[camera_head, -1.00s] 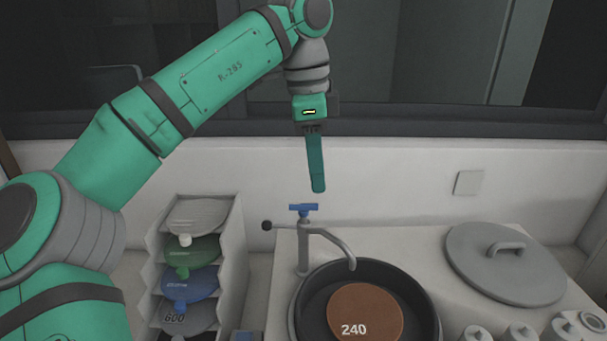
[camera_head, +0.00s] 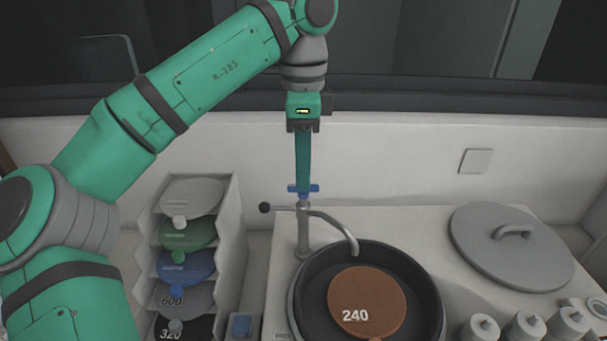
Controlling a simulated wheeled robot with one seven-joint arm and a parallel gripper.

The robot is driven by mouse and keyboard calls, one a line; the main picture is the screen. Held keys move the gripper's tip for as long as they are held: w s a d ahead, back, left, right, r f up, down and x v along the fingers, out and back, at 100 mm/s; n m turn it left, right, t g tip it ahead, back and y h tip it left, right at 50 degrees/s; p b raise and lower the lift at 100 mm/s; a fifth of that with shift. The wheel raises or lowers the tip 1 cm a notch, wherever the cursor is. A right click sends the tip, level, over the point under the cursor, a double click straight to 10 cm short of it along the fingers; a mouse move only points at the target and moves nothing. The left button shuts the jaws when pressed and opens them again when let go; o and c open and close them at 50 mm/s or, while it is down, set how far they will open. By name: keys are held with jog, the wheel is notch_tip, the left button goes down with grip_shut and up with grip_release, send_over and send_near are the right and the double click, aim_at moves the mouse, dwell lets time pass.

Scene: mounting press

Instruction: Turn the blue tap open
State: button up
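The blue tap (camera_head: 314,188) is a small blue cross handle on top of a grey metal faucet (camera_head: 303,230) beside the round basin. My gripper (camera_head: 303,188) points straight down, and its green finger overlaps the middle of the blue handle in this view. Only one finger shows, edge-on, so I cannot see the gap between the fingers. Whether the finger touches the handle or stands in front of or behind it is not clear. The handle's two ends show on either side of the finger.
The faucet spout curves over a dark basin (camera_head: 435,305) holding a brown disc marked 240 (camera_head: 368,297). A black knob (camera_head: 264,208) sticks out left of the faucet. A rack of discs (camera_head: 232,215) stands left.

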jog(key=shift+f, duration=1.1)
grip_shut()
